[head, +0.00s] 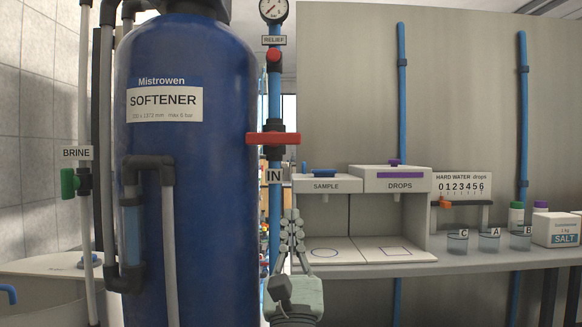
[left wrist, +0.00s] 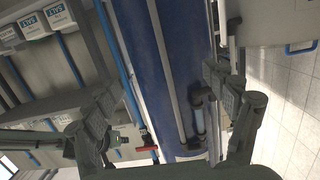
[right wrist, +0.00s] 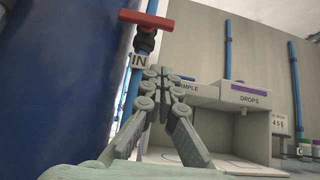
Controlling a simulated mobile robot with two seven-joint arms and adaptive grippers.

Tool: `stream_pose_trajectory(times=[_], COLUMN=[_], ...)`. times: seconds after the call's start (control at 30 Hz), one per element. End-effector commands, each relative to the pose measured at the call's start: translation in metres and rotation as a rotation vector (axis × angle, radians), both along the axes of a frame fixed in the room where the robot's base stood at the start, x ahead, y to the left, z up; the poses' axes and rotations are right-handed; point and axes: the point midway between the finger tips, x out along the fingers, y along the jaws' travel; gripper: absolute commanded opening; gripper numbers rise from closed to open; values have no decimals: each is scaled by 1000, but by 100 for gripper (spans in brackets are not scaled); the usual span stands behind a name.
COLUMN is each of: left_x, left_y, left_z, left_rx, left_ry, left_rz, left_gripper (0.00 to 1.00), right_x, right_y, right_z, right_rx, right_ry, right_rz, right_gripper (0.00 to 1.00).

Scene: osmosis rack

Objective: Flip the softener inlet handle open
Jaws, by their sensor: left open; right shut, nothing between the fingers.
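The softener inlet handle (head: 273,139) is a red bar lying crosswise on the blue vertical pipe, above the IN label (head: 274,176). It also shows in the right wrist view (right wrist: 147,19) and, small, in the left wrist view (left wrist: 147,149). My right gripper (head: 292,214) is shut and empty, pointing up, below and slightly right of the handle and apart from it. In the right wrist view its fingertips (right wrist: 160,72) are just right of the IN label. My left gripper (left wrist: 160,105) is open and empty, with the blue softener tank (left wrist: 160,60) beyond its fingers.
The softener tank (head: 185,200) stands left of the pipe. A smaller red relief handle (head: 274,56) sits above, under a gauge (head: 273,9). The white sample and drops cabinet (head: 390,175) stands close on the right, with cups (head: 489,240) beyond. A green brine handle (head: 69,182) is far left.

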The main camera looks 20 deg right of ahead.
Motion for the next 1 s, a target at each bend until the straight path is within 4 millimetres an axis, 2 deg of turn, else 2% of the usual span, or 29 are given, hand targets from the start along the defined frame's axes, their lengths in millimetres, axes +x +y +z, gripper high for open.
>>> stream_pose_trajectory(times=[0.27, 0.73, 1.0], left_x=[0, -18, -40], left_y=[4, 45, 75], left_z=[-6, -66, -98], left_rx=[15, 142, 212], left_ry=[32, 328, 518], left_rz=[7, 80, 132], left_gripper=[84, 84, 84], right_x=[6, 71, 68], right_y=[-2, -22, -21], right_z=[8, 76, 102], right_rx=[3, 5, 5], right_ry=[-1, -1, 1], right_rz=[0, -1, 2], right_gripper=[0, 0, 0])
